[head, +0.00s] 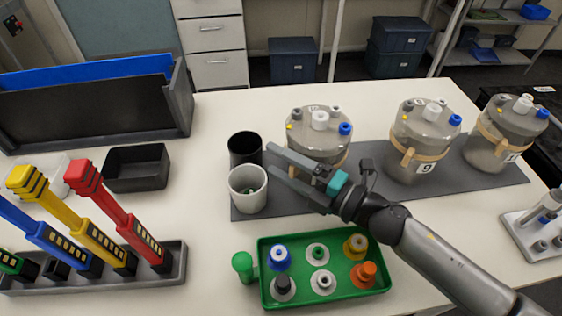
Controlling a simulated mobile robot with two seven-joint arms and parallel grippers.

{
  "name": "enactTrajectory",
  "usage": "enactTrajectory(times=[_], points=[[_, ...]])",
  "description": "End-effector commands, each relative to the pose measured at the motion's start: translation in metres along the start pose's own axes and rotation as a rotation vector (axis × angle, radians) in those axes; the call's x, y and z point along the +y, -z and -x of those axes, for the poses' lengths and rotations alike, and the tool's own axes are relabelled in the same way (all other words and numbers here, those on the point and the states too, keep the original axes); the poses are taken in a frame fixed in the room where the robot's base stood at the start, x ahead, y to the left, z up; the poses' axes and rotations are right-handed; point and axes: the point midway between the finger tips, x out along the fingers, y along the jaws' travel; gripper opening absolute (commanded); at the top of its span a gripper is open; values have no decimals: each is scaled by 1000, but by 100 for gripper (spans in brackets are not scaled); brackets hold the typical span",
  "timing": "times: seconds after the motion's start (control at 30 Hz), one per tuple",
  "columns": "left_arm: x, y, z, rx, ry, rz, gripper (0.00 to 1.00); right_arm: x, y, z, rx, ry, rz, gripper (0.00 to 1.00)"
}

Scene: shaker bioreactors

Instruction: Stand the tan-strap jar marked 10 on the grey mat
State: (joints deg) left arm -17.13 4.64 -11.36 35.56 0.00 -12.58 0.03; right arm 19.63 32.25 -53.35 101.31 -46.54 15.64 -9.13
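Three clear jars with tan straps stand in a row on the long grey mat (470,185). The left jar (318,130) is partly hidden behind my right gripper, and its front number cannot be read. The middle jar (418,138) is marked 9. The right jar (502,135) is near the mat's right end, and its tag is too small to read surely. My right gripper (271,160) points left in front of the left jar, fingers apart, with nothing seen held between them. Its fingertips are close to the two cups. My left gripper is out of view.
A black cup (245,149) and a white cup (248,192) stand at the mat's left end. A green tray (330,293) with several capped pieces lies in front. A rack of coloured-handled tools (165,272) and a black bin (137,167) are left.

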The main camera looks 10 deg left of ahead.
Motion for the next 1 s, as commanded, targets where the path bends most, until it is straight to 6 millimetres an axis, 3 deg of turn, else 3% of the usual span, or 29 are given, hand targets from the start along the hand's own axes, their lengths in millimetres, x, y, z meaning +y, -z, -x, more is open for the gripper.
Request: enactTrajectory(times=[0.37,0.8,1.0], points=[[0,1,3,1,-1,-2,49,4,0,2,0,1,0,72],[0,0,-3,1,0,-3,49,1,0,83,-1,4,-2,72],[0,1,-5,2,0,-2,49,1,0,109,-1,2,-3,72]])
